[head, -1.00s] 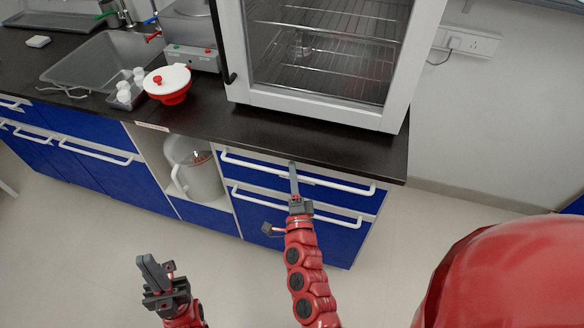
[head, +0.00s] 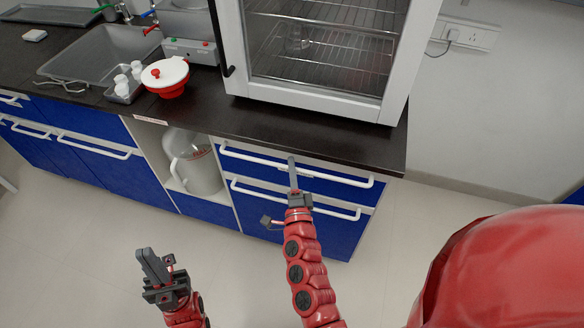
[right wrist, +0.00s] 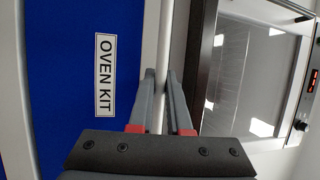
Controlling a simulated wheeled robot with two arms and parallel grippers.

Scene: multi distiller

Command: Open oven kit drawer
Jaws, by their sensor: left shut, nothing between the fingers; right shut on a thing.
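The oven kit drawer (right wrist: 85,60) is a blue front with a white "OVEN KIT" label (right wrist: 104,75) in the right wrist view. In the head view it is the upper blue drawer (head: 240,166) under the counter, below the oven. My right gripper (head: 292,162) is shut on the white bar handle (head: 340,179) of that drawer. In the right wrist view the fingers lie on both sides of the handle (right wrist: 158,85). The drawer looks closed or nearly so; I cannot tell exactly. My left gripper (head: 146,258) is shut and empty, low over the floor at the left.
A second drawer with a white handle (head: 335,209) lies below. The white oven (head: 320,60) stands on the dark counter (head: 300,138). A jug (head: 195,168) sits in an open niche at the left. The floor in front is clear.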

